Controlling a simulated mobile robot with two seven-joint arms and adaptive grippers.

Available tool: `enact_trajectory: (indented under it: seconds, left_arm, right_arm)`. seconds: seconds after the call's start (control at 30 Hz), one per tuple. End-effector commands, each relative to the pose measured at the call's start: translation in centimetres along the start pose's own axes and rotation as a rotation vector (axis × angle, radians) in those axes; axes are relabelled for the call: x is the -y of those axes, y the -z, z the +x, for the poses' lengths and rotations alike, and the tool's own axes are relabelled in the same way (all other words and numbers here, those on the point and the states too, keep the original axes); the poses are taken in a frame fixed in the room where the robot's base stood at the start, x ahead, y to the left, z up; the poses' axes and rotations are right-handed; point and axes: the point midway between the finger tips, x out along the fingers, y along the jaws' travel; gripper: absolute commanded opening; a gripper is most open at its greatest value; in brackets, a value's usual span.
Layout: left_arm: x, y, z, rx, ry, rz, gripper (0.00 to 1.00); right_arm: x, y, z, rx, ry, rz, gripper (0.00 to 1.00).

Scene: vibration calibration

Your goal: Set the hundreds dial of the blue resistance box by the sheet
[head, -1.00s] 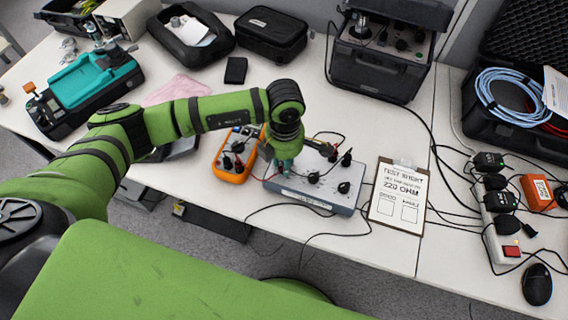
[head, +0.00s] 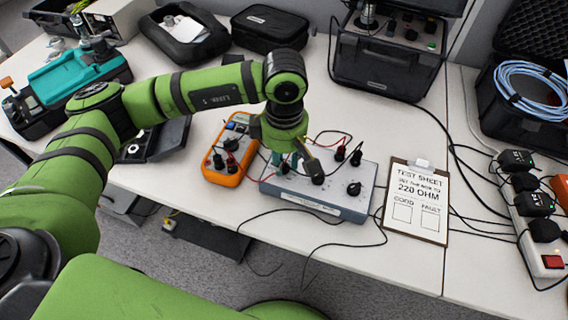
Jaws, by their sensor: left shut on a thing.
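The blue-grey resistance box (head: 335,203) sits near the table's front edge. Two of its black dials show: a middle one (head: 316,172) and a right one (head: 354,189). My left gripper (head: 285,163) points down over the box's left part, its teal fingertips at the panel. It is shut on what appears to be the leftmost dial, which the fingers hide; I cannot read its setting. The test sheet (head: 416,205) lies on a clipboard right of the box and reads 220 OHM. My right gripper is out of view.
An orange multimeter (head: 222,178) stands close left of the box. Leads with black and red plugs (head: 340,153) rise from the box's back, and cables loop over the front edge. A power strip (head: 540,245) is at the right.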

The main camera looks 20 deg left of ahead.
Motion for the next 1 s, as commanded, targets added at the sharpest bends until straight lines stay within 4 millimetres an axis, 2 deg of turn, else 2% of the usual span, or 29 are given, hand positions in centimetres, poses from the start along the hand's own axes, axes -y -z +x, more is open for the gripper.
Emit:
enact_trajectory:
  seconds: [0.13,0.6,0.63,0.67,0.7,1.0]
  left_arm:
    - [0.32,-0.46,0.37,0.01,0.009,0.04,0.0]
    - [0.4,-0.48,0.3,0.01,0.012,0.053,0.0]
    - [0.4,-0.47,0.3,0.01,0.012,0.053,0.32]
    - [0.41,-0.47,0.3,0.01,0.012,0.053,0.44]
    - [0.41,-0.46,0.29,0.01,0.012,0.052,0.5]
    - [0.2,-0.19,0.07,0.005,0.006,0.046,0.5]
  right_arm:
    - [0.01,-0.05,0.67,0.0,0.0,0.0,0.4]
    - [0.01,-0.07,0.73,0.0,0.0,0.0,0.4]
    - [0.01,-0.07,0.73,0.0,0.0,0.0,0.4]
    - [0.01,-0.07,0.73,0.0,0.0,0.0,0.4]
    - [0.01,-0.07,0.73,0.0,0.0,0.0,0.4]
    - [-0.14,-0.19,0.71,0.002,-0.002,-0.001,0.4]
